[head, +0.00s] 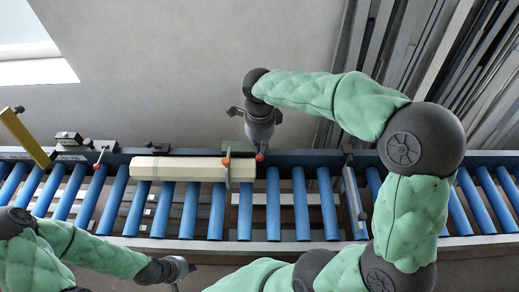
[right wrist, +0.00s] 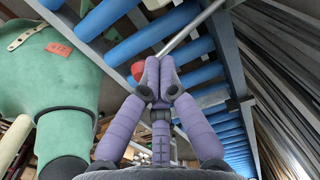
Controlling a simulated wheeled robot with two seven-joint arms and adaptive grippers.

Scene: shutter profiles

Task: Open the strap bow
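A grey strap bow (head: 227,177) with an orange-red knob (head: 227,161) crosses the cream profiles (head: 185,168) near their right end in the head view. My right gripper (head: 260,153) points down just right of the profiles, beside a red knob (head: 260,158). In the right wrist view, my right fingers (right wrist: 158,65) are drawn together. A red ball (right wrist: 137,71) shows partly behind the left fingertip, and a thin grey rod (right wrist: 195,28) runs from the tips to the upper right. Whether the fingers grip it is hidden. My left gripper (head: 181,268) is at the front edge; its fingers are unclear.
The blue roller conveyor (head: 272,205) runs across the view. Another rod with a knob (head: 354,195) stands to the right. A small clamp with a red knob (head: 98,165) and a yellow bar (head: 24,137) are at the left. Long metal profiles (head: 490,80) stand at the back right.

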